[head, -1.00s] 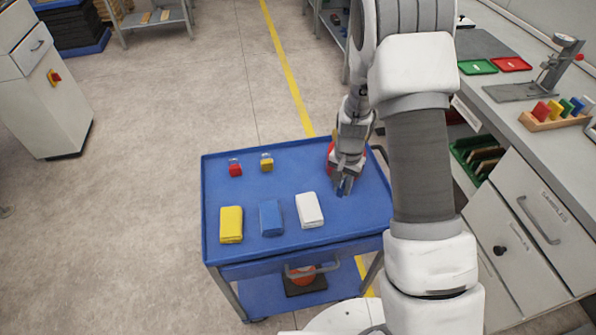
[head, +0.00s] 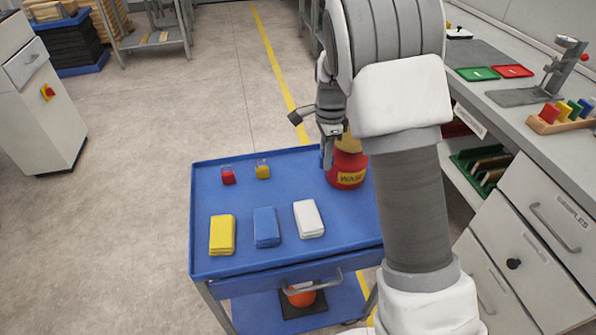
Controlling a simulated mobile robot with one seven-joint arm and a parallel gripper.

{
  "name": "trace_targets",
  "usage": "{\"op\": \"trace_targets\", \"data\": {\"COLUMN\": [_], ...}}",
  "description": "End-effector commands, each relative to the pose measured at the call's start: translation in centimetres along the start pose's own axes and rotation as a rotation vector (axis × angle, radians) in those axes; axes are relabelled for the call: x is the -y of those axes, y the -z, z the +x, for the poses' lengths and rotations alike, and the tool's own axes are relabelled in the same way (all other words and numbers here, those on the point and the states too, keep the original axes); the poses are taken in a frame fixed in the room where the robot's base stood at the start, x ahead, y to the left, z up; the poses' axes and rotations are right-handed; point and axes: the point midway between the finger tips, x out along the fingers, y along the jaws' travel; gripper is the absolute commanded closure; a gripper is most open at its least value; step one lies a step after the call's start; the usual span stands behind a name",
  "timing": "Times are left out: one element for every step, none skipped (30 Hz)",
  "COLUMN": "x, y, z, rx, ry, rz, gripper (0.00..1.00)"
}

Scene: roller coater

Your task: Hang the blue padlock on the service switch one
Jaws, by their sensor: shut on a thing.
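My gripper (head: 328,150) is raised over the right back part of the blue cart, beside a red can. Its fingertips are small and partly lost against the cart. A second ago a small blue piece, which looks like the blue padlock, showed between the fingers; now I cannot make it out clearly. A red rotary switch on a yellow plate (head: 48,92) is on the white cabinet at the far left. No label on it is readable, so I cannot tell whether it is service switch one. My gripper is far from it.
The blue cart (head: 203,243) holds a red padlock (head: 228,177), a yellow padlock (head: 263,170), the red can (head: 347,168) and yellow, blue and white folded cloths. The workbench (head: 500,115) with drawers stands at right. Open floor (head: 120,215) lies between the cart and the white cabinet (head: 35,120).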

Motion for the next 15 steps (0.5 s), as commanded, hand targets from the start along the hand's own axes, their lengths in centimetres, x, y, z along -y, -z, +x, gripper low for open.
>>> {"op": "trace_targets", "data": {"x": [0.1,0.2,0.5,0.7,1.0,1.5,1.9,2.4,3.0,3.5,4.1,4.8,5.3,5.8,6.4], "y": [-0.1,-0.1,-0.3,-0.4,-0.6,-0.8,-1.0,-1.3,-1.6,-1.9,-2.2,-2.6,-2.8,-3.1,-3.5], "z": [0.1,0.2,0.4,0.6,0.8,1.2,1.5,1.8,2.2,2.6,3.0,3.4,3.8,4.1,4.6], "rx": [0.0,0.0,0.0,0.0,-0.001,-0.001,-0.001,-0.001,-0.001,-0.001,-0.001,-0.001,-0.001,-0.001,-0.001], "ry": [0.0,-0.001,-0.001,-0.001,-0.001,-0.002,-0.002,-0.002,-0.002,-0.002,-0.002,-0.001,-0.001,-0.001,-0.002], "rz": [-0.001,-0.001,-0.002,-0.002,-0.003,-0.003,-0.004,-0.005,-0.004,-0.005,-0.005,-0.006,-0.006,-0.005,-0.005], "gripper": [1.0,1.0,1.0,1.0,1.0,1.0,1.0,1.0,1.0,1.0,1.0,1.0,1.0,1.0,1.0]}}
